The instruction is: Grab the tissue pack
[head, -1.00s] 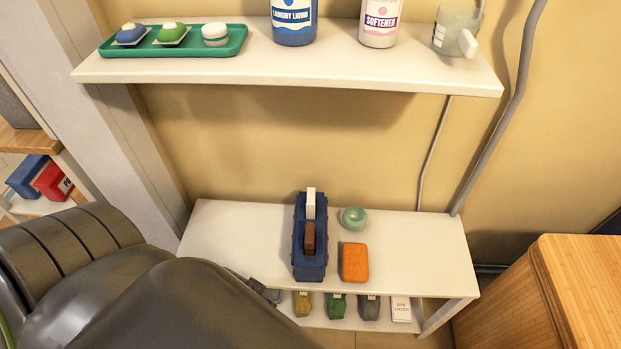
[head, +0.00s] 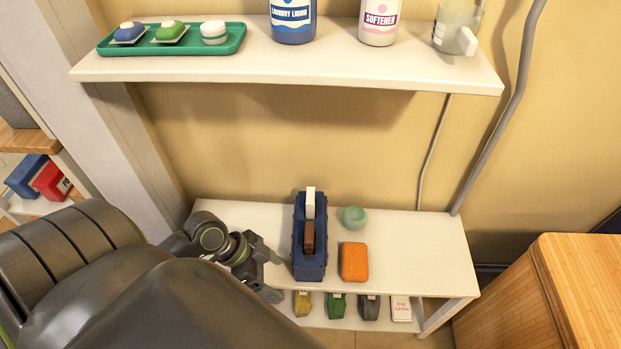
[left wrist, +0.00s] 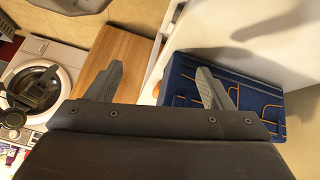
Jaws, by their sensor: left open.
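I cannot pick out a thing that is clearly marked as a tissue pack. A blue caddy (head: 311,266) with a white item (head: 310,200) and a brown item (head: 308,238) standing in it is on the lower shelf. My left gripper (head: 272,272) is open and empty, just left of the caddy's front end. In the left wrist view its two fingers (left wrist: 160,72) are spread apart, and the caddy's blue side (left wrist: 262,108) is behind the right finger.
An orange block (head: 354,262) and a small green bowl (head: 354,218) are right of the caddy. Several small packs, one green (head: 336,306), and a white box (head: 401,308) lie underneath. An upper shelf (head: 290,72) overhangs the back. A wooden cabinet (head: 560,290) stands right.

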